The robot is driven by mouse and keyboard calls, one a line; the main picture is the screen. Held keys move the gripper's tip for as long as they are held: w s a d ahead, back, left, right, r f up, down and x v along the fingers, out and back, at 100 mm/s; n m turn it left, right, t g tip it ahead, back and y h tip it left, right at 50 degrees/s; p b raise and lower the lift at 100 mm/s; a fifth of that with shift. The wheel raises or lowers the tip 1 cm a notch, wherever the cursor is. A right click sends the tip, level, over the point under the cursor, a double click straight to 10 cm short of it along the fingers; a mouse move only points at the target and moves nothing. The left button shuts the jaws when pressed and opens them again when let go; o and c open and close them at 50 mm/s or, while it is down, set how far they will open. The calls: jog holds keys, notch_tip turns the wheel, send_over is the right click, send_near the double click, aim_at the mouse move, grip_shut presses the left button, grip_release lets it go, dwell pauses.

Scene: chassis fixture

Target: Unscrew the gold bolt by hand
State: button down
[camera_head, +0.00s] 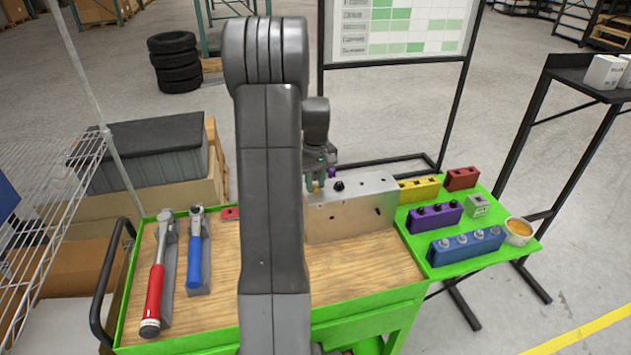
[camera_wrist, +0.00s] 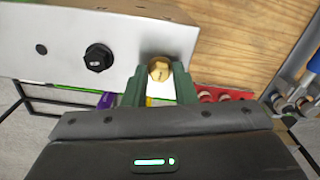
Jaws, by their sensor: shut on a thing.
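The gold bolt (camera_wrist: 159,69) sits at the edge of the metal chassis block (camera_wrist: 60,25), between the green fingers of my gripper (camera_wrist: 157,84). My gripper is shut on the bolt's head. In the head view the metal block (camera_head: 350,215) stands on the wooden cart top, and my gripper (camera_head: 317,184) reaches down at its top left. The gold bolt (camera_head: 317,187) shows only as a small spot there. Its shank is hidden, so I cannot tell how deep it sits.
A black bolt (camera_wrist: 98,57) stands on the block near the gold one. A red rack (camera_wrist: 222,95) lies beside my gripper. Purple (camera_head: 434,216), blue (camera_head: 466,246) and yellow (camera_head: 420,188) racks stand right. Red (camera_head: 154,290) and blue (camera_head: 195,262) handled tools lie left.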

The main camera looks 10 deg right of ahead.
dwell(0.3)
jog(key=n, duration=0.3)
jog(key=shift+r, duration=0.1)
jog(key=n, duration=0.4)
jog(key=shift+n, duration=0.3)
jog(key=n, duration=0.4)
jog(key=shift+r+p, duration=0.1)
jog(key=shift+p, duration=0.25)
jog(key=n, duration=0.3)
jog(key=c, duration=1.1)
grip_release()
jog(key=shift+r, duration=0.1)
